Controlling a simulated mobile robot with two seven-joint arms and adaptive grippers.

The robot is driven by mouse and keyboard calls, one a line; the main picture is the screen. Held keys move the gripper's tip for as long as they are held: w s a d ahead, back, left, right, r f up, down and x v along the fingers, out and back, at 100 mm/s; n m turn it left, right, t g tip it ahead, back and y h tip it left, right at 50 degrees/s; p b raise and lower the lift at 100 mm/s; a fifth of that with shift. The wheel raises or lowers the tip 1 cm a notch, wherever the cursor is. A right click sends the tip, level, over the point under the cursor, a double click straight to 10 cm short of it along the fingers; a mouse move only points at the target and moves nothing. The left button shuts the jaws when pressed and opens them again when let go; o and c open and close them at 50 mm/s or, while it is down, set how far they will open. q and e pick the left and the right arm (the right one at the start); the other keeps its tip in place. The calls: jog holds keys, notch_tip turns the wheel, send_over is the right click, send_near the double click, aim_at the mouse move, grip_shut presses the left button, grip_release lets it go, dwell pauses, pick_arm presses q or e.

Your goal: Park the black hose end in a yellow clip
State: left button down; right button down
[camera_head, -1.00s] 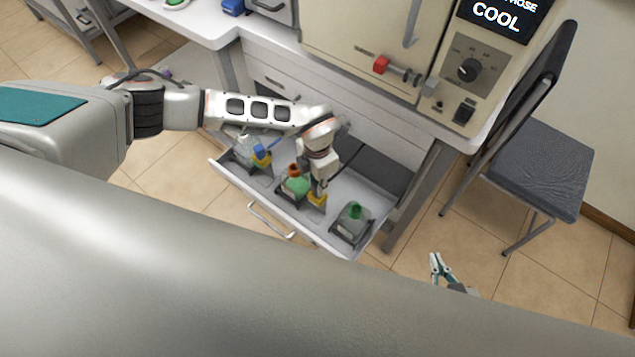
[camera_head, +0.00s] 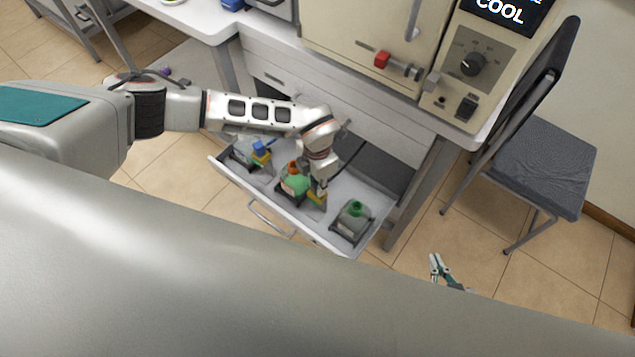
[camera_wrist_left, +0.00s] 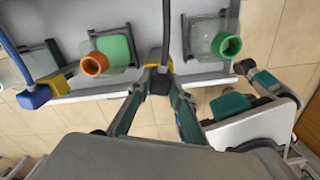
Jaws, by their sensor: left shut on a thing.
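My left gripper (camera_wrist_left: 157,88) is shut on the black hose end (camera_wrist_left: 160,82). The black hose (camera_wrist_left: 167,28) runs up from it in the left wrist view. The hose end is at a yellow clip (camera_wrist_left: 152,66) on the drawer front; whether it is seated in the clip cannot be told. In the head view the gripper (camera_head: 318,188) is low over the drawer, beside this clip (camera_head: 316,198). Another yellow clip (camera_wrist_left: 60,82) holds a blue hose end (camera_wrist_left: 35,97). My right gripper (camera_head: 438,266) is open and empty, away to the right.
The open drawer (camera_head: 270,215) holds a green bottle with an orange neck (camera_head: 292,184), a clear bottle with a green neck (camera_head: 352,218) and another clear bottle at left. A cream machine (camera_head: 350,40) stands above. A chair (camera_head: 545,155) is at right.

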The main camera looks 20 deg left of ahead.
pick_arm(q)
jog(key=c, duration=1.7)
grip_release()
jog(key=shift+r, duration=0.1)
notch_tip(320, 180, up, 12)
jog(key=shift+f, duration=0.1)
